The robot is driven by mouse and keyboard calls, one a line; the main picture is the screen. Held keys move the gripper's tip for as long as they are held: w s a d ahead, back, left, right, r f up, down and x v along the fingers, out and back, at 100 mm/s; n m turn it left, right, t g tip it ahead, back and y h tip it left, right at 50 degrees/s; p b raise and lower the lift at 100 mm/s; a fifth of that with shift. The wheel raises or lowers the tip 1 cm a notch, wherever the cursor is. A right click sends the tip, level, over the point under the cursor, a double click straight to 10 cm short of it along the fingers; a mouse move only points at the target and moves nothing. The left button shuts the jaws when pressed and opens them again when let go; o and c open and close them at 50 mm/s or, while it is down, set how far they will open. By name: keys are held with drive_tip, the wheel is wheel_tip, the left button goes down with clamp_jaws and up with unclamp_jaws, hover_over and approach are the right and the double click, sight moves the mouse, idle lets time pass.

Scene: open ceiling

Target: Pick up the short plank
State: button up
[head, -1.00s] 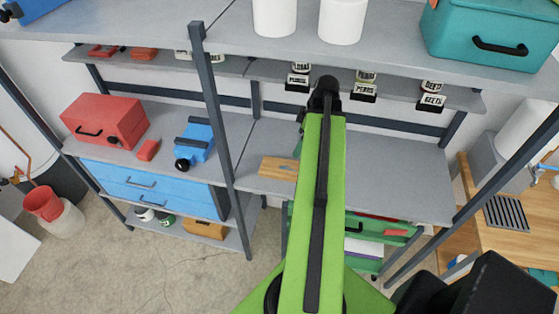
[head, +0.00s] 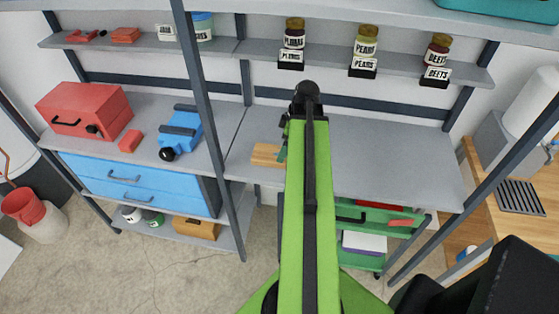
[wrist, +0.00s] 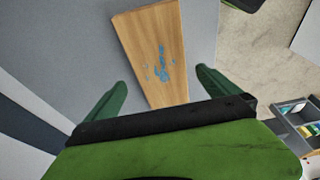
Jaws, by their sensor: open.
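The short plank (head: 266,155) is a light wooden board lying on the grey middle shelf, just left of my green arm in the head view. In the wrist view the plank (wrist: 157,50) has a blue mark on its face, and its near end lies between my two green fingers. My gripper (wrist: 160,92) is open, with a finger on each side of that end and a gap to both. In the head view my gripper (head: 285,140) is mostly hidden behind the arm. I cannot tell how far above the shelf the fingers are.
Left of the plank on the shelf are a blue vise (head: 181,132), a small red block (head: 130,141) and a red toolbox (head: 86,110). A dark upright post (head: 207,110) stands between. Labelled jars (head: 294,40) line the shelf above. The shelf right of my arm is clear.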

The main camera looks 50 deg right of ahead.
drive_tip(key=b+x, duration=0.4)
drive_tip(key=x, duration=0.1)
drive_tip(key=shift+f+b, duration=0.15)
drive_tip(key=shift+b, duration=0.2)
drive_tip(key=shift+r, duration=0.2)
drive_tip(key=shift+c, duration=0.4)
drive_tip(key=c, duration=1.5)
